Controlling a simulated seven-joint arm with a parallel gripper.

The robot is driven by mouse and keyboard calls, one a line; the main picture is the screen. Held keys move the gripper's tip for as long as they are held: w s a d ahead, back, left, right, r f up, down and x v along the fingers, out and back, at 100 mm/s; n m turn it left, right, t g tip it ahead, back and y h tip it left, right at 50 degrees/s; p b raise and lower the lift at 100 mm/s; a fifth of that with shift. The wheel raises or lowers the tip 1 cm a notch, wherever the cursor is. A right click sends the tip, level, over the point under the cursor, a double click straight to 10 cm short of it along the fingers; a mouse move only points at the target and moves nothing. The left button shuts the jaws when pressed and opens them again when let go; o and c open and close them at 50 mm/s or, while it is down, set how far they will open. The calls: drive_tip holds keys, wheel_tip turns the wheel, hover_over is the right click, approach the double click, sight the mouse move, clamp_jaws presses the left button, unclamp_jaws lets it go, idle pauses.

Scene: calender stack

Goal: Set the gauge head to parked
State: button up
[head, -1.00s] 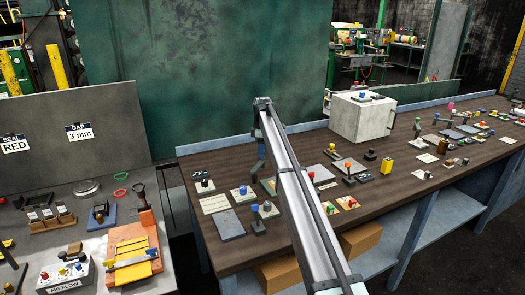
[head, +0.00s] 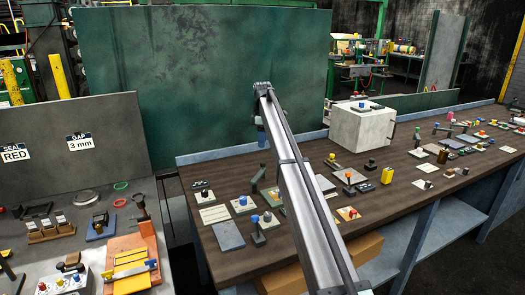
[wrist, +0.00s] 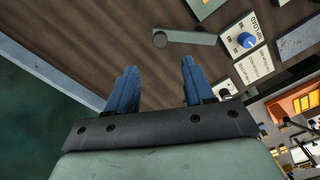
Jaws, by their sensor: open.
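My gripper (wrist: 158,66) is open and empty in the wrist view, its two blue fingers apart above the wooden bench (wrist: 75,62). In the head view my arm hides most of it. I cannot tell for sure which fitting is the gauge head. A grey-green lever arm (wrist: 186,37) with a round end lies ahead of the fingertips, apart from them. A blue knob (wrist: 246,40) on a pale plate (wrist: 241,36) is to its right. In the head view a similar grey-green lever (head: 258,178) stands left of my arm.
The dark bench (head: 410,160) carries several small knobs and plates. A pale box (head: 361,128) and a yellow block (head: 387,175) stand right of my arm. A green panel (head: 200,80) rises behind. A grey side table (head: 75,235) with a control box is at left.

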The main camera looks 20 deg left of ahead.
drive_tip(key=shift+r, duration=1.85)
